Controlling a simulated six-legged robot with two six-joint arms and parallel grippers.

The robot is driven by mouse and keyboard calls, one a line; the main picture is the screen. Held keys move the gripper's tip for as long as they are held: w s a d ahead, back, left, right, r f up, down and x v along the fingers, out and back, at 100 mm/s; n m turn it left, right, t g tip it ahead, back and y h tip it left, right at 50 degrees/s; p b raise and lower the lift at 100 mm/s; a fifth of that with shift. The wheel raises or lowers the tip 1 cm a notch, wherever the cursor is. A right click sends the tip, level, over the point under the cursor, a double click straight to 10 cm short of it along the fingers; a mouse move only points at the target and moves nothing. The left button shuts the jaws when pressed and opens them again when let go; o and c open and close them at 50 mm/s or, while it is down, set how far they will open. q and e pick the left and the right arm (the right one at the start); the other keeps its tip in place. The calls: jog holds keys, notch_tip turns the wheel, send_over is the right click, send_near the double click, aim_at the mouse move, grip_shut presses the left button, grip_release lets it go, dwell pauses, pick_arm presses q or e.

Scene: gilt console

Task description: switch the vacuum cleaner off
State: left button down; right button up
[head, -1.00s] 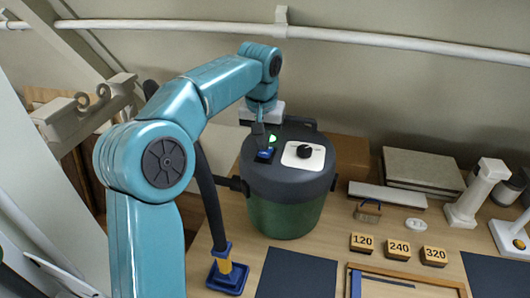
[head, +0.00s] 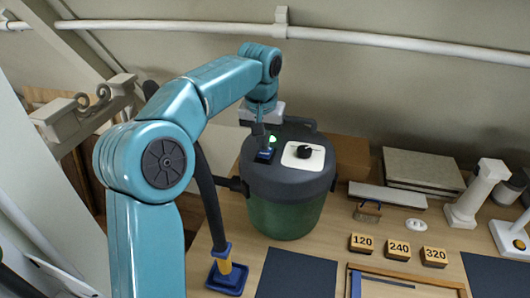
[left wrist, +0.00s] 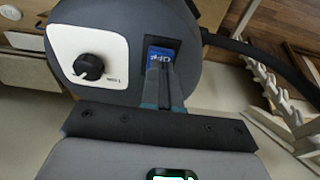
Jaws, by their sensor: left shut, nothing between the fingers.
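The vacuum cleaner (head: 285,205) stands on the table, with a dark grey lid and a green drum. Its blue rocker switch (head: 265,154) is set in the lid; in the left wrist view the switch (left wrist: 160,54) shows letters that read like OFF. A small indicator (head: 272,139) beside it looks dark green with a pale spot. My left gripper (head: 263,147) points down at the switch, shut and empty. In the left wrist view its fingertips (left wrist: 163,72) are at the switch, covering part of it; I cannot tell whether they touch. My right gripper is not in view.
A white plate with a black knob (head: 304,153) is beside the switch. A black hose (head: 210,195) rises left of the drum. Number blocks (head: 398,250), a brush (head: 368,211) and a white column (head: 480,193) stand to the right.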

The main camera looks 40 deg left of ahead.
aim_at(264, 154)
pick_arm(q)
jog(key=shift+f+b, duration=0.75)
jog(key=shift+f, duration=0.25)
dwell(0.8)
jog(key=shift+r, duration=0.1)
notch_tip(264, 154, up, 7)
jog(key=p, duration=0.7)
jog(key=shift+s+d, duration=0.1)
dwell(0.5)
